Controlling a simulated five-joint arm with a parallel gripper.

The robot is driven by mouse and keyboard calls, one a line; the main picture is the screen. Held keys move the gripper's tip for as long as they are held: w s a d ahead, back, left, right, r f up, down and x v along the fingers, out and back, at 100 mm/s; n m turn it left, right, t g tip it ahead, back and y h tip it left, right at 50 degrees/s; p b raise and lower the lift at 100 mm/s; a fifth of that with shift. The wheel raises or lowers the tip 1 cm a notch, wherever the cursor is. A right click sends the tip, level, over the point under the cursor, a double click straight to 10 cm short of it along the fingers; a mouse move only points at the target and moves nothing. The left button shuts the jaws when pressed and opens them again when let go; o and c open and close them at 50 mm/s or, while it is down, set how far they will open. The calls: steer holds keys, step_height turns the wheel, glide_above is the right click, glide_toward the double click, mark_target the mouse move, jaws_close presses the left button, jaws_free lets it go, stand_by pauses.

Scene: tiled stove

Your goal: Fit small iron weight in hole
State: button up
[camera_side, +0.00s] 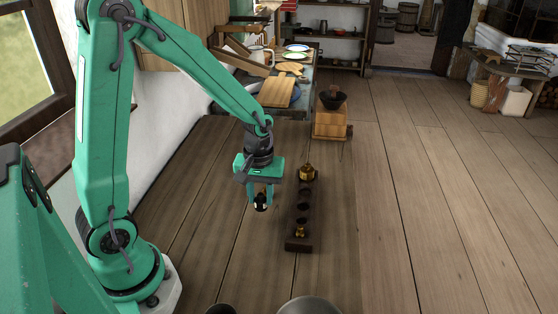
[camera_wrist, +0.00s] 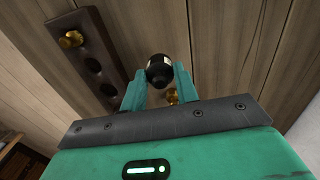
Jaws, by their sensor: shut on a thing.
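My gripper (camera_side: 262,192) is shut on the small iron weight (camera_side: 261,204), a dark piece with a pale patch, and holds it above the floorboards, left of the weight block. In the wrist view the black weight (camera_wrist: 158,68) shows at the tips of my gripper (camera_wrist: 158,79). A small brass piece (camera_wrist: 172,96) shows between the fingers; I cannot tell if it belongs to the weight. The dark long block (camera_side: 301,241) has a row of holes. A larger brass weight (camera_side: 307,172) stands at its far end, a smaller one (camera_side: 299,230) near its near end. Dark holes lie between them.
A wooden box with a dark bowl on top, a coffee-mill shape (camera_side: 331,122), stands beyond the block. A low table with boards and plates (camera_side: 279,93) is at the back left. A round grey vessel (camera_side: 310,307) is at the bottom edge. Floor to the right is clear.

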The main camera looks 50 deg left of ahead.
steer(key=s+d+r, duration=0.4)
steer(key=d+r, duration=0.2)
steer(key=d, duration=0.3)
steer(key=shift+d, duration=0.25)
stand_by(0.3)
steer(key=w+a, duration=0.4)
steer(key=w, duration=0.5)
steer(key=w+a, duration=0.4)
steer(key=w, duration=0.5)
steer(key=shift+a+f, duration=0.25)
steer(key=shift+a, duration=0.15)
steer(key=shift+f, duration=0.15)
steer(key=shift+f, duration=2.75)
steer(key=shift+f, duration=1.15)
steer(key=o, duration=1.2)
steer(key=shift+c, duration=0.2)
